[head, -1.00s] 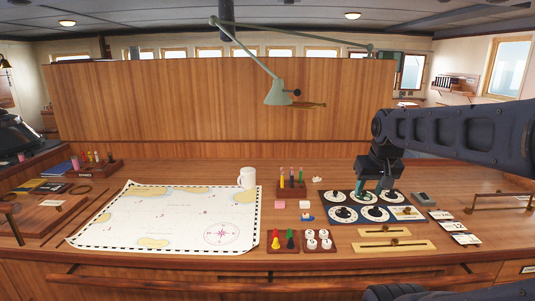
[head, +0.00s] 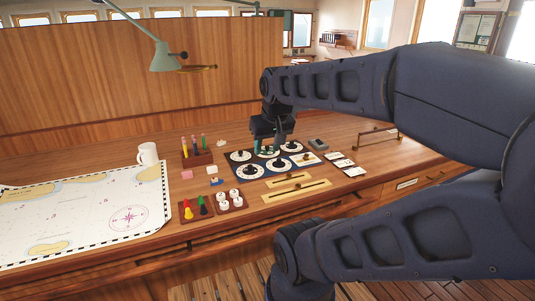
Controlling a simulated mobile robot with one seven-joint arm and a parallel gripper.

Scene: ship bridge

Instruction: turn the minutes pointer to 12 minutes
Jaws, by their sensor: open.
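The dial panel (head: 262,174) is a dark board with several white round dials, lying on the wooden chart table. My gripper (head: 267,151) points down over the back row, at the middle dial (head: 267,154). Its fingers are greenish and open. They hide part of that dial, and I cannot tell whether they touch its pointer. The back left dial (head: 240,156) and the front dials (head: 247,170) show dark knobs. The labels are too small to read, so I cannot tell which dial is the minutes one.
Two brass slider plates (head: 297,193) lie in front of the panel. Cards (head: 341,163) and a grey box (head: 319,145) are at its right. A pen holder (head: 197,158), a white mug (head: 148,154), peg trays (head: 196,208) and a chart (head: 110,212) are at its left. A lamp (head: 165,57) hangs behind.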

